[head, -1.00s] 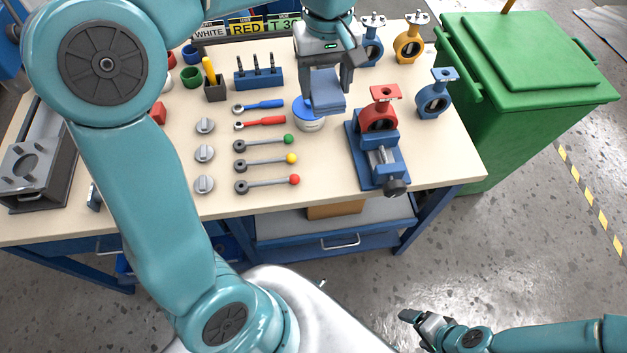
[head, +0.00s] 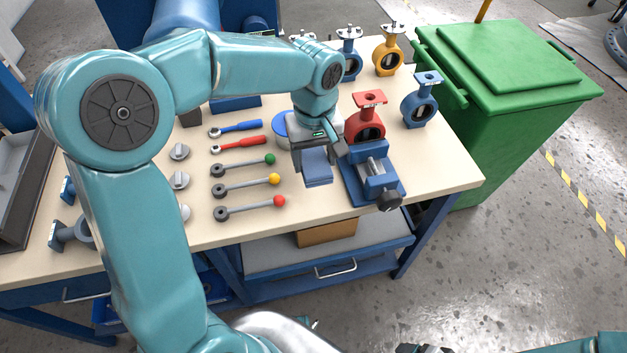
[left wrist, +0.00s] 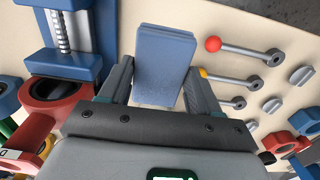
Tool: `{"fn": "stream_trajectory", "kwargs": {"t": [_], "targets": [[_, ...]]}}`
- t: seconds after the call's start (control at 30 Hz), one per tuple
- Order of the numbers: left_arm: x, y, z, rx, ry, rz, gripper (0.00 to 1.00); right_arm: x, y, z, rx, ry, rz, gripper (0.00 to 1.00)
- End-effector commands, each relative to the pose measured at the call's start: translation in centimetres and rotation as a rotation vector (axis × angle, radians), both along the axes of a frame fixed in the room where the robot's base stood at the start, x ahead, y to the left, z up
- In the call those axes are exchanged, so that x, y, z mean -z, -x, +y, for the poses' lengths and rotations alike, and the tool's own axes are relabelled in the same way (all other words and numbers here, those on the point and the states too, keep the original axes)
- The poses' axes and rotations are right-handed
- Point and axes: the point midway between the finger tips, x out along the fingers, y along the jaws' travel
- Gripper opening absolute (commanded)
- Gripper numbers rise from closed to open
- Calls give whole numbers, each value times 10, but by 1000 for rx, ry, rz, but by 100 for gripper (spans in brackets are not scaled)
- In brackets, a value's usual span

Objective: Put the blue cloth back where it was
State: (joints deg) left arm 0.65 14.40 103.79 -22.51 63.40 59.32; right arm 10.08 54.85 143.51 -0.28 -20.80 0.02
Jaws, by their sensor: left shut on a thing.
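The blue cloth (head: 317,167) is a folded, flat pad. My left gripper (head: 316,152) is shut on it and holds it over the workbench, between the colored-knob levers and the blue vise. In the left wrist view the cloth (left wrist: 163,65) stands out between the two dark fingers of the left gripper (left wrist: 160,85). Whether it touches the bench top is hard to tell. A blue-and-white round tub (head: 283,127) stands behind, partly hidden by my gripper. My right gripper is at best a dark piece at the bottom edge of the head view, and its fingers cannot be made out.
The blue vise (head: 376,178) with a red butterfly valve (head: 367,118) stands right of my gripper. Levers with green, yellow and red knobs (head: 279,201) lie to the left. Blue (head: 420,100) and yellow valves (head: 388,50) stand farther back. The bench front strip (head: 310,205) is clear.

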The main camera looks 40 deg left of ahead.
Motion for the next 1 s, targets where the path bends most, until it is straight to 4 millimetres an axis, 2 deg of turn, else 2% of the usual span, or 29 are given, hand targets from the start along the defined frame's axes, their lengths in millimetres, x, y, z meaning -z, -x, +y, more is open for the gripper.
{"fn": "stream_trajectory", "kwargs": {"t": [0.03,0.23,0.47,0.9,0.93,1.0], "targets": [[12,1,0,0,0,4,34,3,0,0,0,0,0,80],[31,2,1,-1,-1,1,34,5,0,0,0,0,0,80],[67,2,1,0,-1,2,34,10,0,0,0,0,0,80],[76,2,1,0,0,-1,34,15,0,0,0,0,0,80],[74,2,1,0,0,-1,72,13,0,0,0,0,0,80],[73,2,1,0,0,-1,88,13,0,0,0,0,0,80]]}}
